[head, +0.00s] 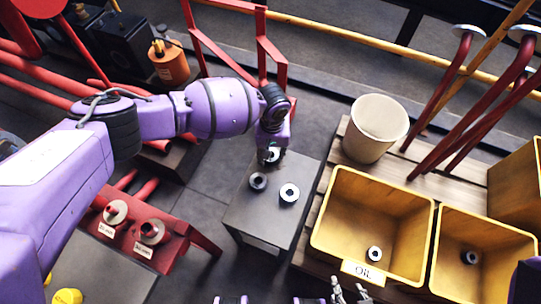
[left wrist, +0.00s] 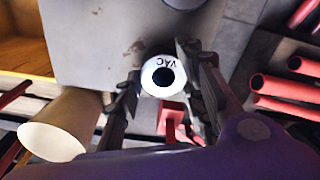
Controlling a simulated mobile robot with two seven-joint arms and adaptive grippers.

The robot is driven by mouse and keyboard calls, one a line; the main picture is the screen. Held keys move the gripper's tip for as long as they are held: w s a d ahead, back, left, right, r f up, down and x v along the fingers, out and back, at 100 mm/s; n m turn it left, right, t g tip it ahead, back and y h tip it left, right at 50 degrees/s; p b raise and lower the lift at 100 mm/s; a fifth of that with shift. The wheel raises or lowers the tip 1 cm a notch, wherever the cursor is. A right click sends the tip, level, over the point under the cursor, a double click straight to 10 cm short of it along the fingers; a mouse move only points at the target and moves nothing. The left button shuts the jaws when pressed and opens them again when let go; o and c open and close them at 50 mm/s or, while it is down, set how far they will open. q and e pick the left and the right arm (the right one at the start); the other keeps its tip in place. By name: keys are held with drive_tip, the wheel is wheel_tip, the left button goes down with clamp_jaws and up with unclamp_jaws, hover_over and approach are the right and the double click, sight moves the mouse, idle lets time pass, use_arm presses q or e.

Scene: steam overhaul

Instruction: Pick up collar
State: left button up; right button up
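A pale ring-shaped collar marked VAC (left wrist: 162,76) sits between the two fingers of my left gripper (left wrist: 160,70) in the left wrist view. I see no clear gap between fingers and collar, so the gripper looks shut on it. In the head view my left gripper (head: 272,152) is at the far edge of the grey stand (head: 245,222), partly hiding this collar. A dark collar (head: 258,181) and a pale collar (head: 289,193) lie nearer on the stand. My right gripper (head: 350,291) is at the bottom edge, fingers apart and empty.
Right of the stand, a yellow bin labelled OIL (head: 325,215) holds one ring, and another yellow bin (head: 437,235) holds one too. A cream bucket (head: 374,130) stands behind them on a slatted pallet. A red bench (head: 185,235) with two fittings is at left.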

use_arm(q)
clamp_jaws()
drive_tip(key=shift+r, duration=0.15)
